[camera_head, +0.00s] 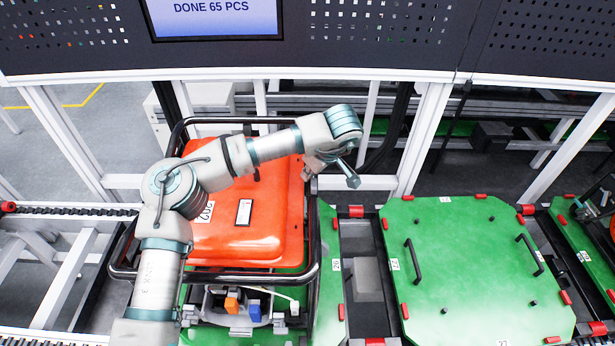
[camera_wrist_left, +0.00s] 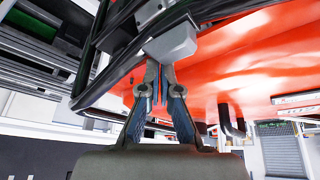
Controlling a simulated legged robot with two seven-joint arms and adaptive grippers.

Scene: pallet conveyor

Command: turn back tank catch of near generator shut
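The near generator has an orange tank (camera_head: 262,228) inside a black tube frame (camera_head: 240,277). My left arm reaches over the tank, and its gripper (camera_head: 350,180) is by the tank's back right corner. In the left wrist view the gripper (camera_wrist_left: 159,66) has its two fingers close together, with their tips at a grey block (camera_wrist_left: 172,42) that looks like the back tank catch. The tips seem to touch it, but I see nothing clearly held between them. The orange tank (camera_wrist_left: 235,65) fills the right of that view. My right gripper is out of view.
A green pallet (camera_head: 470,270) with black handles lies to the right. Another orange piece shows at the right edge. A dark perforated panel with a screen (camera_head: 215,15) spans the top. White frame posts (camera_head: 425,135) stand behind the generator.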

